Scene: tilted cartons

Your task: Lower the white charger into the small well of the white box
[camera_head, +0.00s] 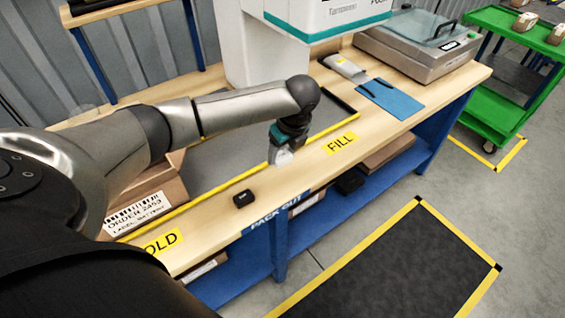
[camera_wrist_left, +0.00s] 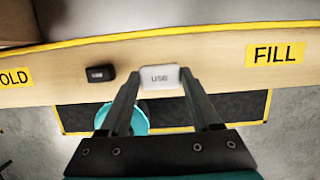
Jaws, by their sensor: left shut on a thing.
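The white charger (camera_wrist_left: 160,78), marked USB, is between the fingertips of my left gripper (camera_wrist_left: 159,88) in the left wrist view. In the head view the charger (camera_head: 284,158) is a small white piece below my left gripper (camera_head: 281,146), over the bench near the FILL label. The gripper is shut on it; whether it touches the bench is hard to tell. I cannot make out the white box or its small well in either view. My right gripper is not in view.
A small black USB block (camera_head: 243,198) lies on the bench front strip (camera_head: 310,172), left of the charger. A cardboard carton (camera_head: 150,203) with an order label is partly behind my arm. A blue clipboard (camera_head: 390,98) and a grey machine (camera_head: 420,50) are further right.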

